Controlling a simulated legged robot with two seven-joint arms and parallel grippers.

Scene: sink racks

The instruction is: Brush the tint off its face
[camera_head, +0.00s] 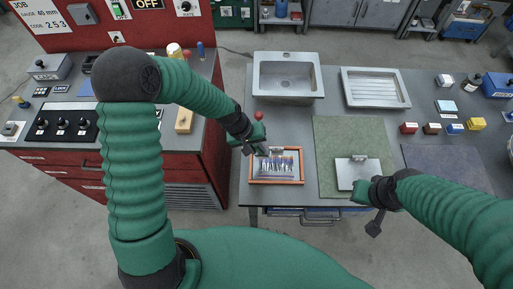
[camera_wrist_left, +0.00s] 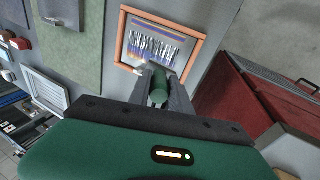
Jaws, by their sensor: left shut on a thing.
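An orange-framed panel (camera_head: 276,181) lies on the grey worktop; its face shows dark, bluish and brownish streaks on a pale ground. The left wrist view also shows its orange frame (camera_wrist_left: 201,52). My left gripper (camera_head: 256,146) is over the panel's upper left part, shut on a green cylindrical handle (camera_wrist_left: 160,88), perhaps a brush. A pale tip shows by the panel's lower edge in the wrist view; I cannot tell whether it touches. My right gripper (camera_head: 362,192) is at the lower edge of a grey plate with a clip (camera_head: 350,172); its jaws are unclear.
A sink (camera_head: 287,85) and a ribbed drain tray (camera_head: 375,88) lie behind. A green mat (camera_head: 330,130) is right of the panel. Small coloured blocks (camera_head: 409,128) stand at the right. A red control bench (camera_head: 150,172) is on the left. A red ball (camera_head: 259,115) is behind my left gripper.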

